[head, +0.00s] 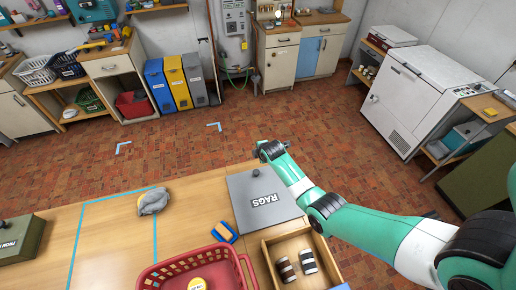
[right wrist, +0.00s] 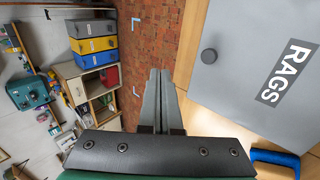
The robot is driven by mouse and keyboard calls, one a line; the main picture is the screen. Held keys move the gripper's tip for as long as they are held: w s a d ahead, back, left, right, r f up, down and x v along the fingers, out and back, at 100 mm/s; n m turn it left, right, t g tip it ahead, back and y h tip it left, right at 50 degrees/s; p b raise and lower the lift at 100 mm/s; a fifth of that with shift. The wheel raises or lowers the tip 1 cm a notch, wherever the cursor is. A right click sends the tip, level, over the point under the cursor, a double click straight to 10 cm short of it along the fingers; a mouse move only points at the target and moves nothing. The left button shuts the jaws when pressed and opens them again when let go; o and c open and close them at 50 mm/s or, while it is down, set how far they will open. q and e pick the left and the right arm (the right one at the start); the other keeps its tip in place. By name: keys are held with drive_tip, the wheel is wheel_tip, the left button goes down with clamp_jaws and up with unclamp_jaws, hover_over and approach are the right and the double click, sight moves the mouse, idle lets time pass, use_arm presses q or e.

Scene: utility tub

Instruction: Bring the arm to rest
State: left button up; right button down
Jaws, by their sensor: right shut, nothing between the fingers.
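My right arm reaches in from the right in the head view. Its gripper (head: 262,150) is above the far edge of the table, just beyond the grey lid marked RAGS (head: 251,205). In the right wrist view the two fingers (right wrist: 159,98) lie together, shut and empty. The grey lid (right wrist: 238,75) with its round knob is to their right in that view, apart from them. My left gripper is not in view.
Beyond the table, the brick floor (head: 180,150) is clear.

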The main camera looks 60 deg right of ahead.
idle(0.3)
drive_tip(key=w+a+r+n+t+p, duration=0.1)
drive_tip(key=w+a+r+t+p, duration=0.1)
drive_tip(key=w+a+r, duration=0.5)
drive_tip(key=w+a+r+n+t+p, duration=0.1)
drive_tip(key=w+a+r+t+p, duration=0.15)
drive_tip(key=w+r, duration=0.45)
drive_tip(key=w+a+r+t+y+p, duration=0.15)
drive_tip(key=a+r, duration=0.25)
drive_tip(key=r, duration=0.5)
drive_tip(key=w+a+r+t, duration=0.1)
drive_tip(key=a+r+t, duration=0.1)
drive_tip(key=a+r, duration=0.5)
drive_tip(key=w+a+r+t+y+p, duration=0.1)
drive_tip(key=a+r+t, duration=0.1)
drive_tip(key=r, duration=0.9)
drive_tip(key=s+a+r+m+t+y+p, duration=0.1)
drive_tip(key=s+a+r+t, duration=0.3)
drive_tip(key=r, duration=0.6)
drive_tip(key=s+a+r+m+t+y+p, duration=0.15)
drive_tip(key=a+r, duration=0.35)
drive_tip(key=r, duration=0.5)
drive_tip(key=s+a+r+m+t+y, duration=0.2)
drive_tip(key=s+a+r+m+t, duration=0.2)
drive_tip(key=s+r, duration=1)
drive_tip(key=shift+s+r+m+t+y, duration=0.2)
drive_tip(key=shift+s+m+t+y, duration=0.2)
drive_tip(key=shift+s+m+t, duration=1)
